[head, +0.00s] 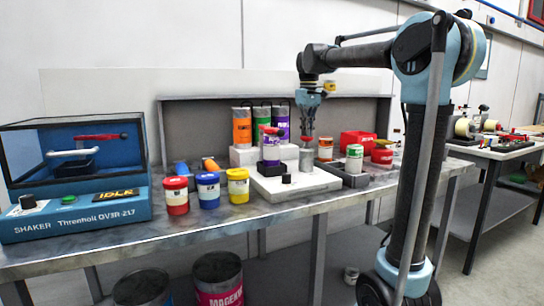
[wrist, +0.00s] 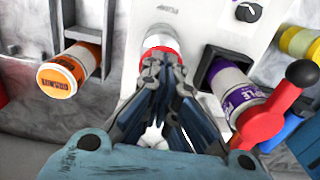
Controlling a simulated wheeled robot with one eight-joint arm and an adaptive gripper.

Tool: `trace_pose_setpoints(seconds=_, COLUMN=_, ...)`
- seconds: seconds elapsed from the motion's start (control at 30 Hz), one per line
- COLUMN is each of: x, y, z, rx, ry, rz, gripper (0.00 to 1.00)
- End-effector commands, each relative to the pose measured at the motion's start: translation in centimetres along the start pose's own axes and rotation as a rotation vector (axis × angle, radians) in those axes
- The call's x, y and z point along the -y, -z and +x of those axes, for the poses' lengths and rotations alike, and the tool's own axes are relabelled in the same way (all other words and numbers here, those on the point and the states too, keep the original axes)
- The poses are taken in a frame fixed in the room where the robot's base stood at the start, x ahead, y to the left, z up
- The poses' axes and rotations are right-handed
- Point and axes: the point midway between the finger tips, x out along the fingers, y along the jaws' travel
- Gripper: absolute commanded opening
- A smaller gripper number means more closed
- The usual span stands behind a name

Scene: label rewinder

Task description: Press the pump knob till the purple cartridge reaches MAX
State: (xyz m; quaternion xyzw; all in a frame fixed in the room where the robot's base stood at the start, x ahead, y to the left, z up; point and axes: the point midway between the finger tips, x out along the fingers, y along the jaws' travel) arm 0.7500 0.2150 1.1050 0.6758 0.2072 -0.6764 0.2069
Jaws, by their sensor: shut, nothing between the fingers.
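The purple cartridge (head: 270,152) stands at the left of the white pump unit (head: 298,186). My gripper (head: 307,139) is shut and empty, pointing down over the unit's right side. In the wrist view its fingertips (wrist: 164,68) overlap a round red-and-white part (wrist: 160,41) near the PUMP lettering, apparently the pump knob. Whether they touch it I cannot tell.
A black knob (head: 286,178) is at the unit's front. Red (head: 176,196), blue (head: 208,191) and yellow (head: 238,188) jars stand to the left, beyond them the shaker (head: 75,190). An orange-labelled container (wrist: 70,76) is close beside my gripper. Tall cartridges (head: 242,126) stand behind.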

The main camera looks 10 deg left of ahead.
Motion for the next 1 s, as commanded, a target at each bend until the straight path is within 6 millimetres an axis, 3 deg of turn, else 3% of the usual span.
trace_pose_setpoints(seconds=0.47, x=0.0, y=0.0, z=-0.1, rx=0.000, ry=0.000, rz=0.000, gripper=0.00)
trace_pose_setpoints(seconds=1.0, x=0.0, y=0.0, z=-3.5, rx=0.000, ry=0.000, rz=0.000, gripper=0.00)
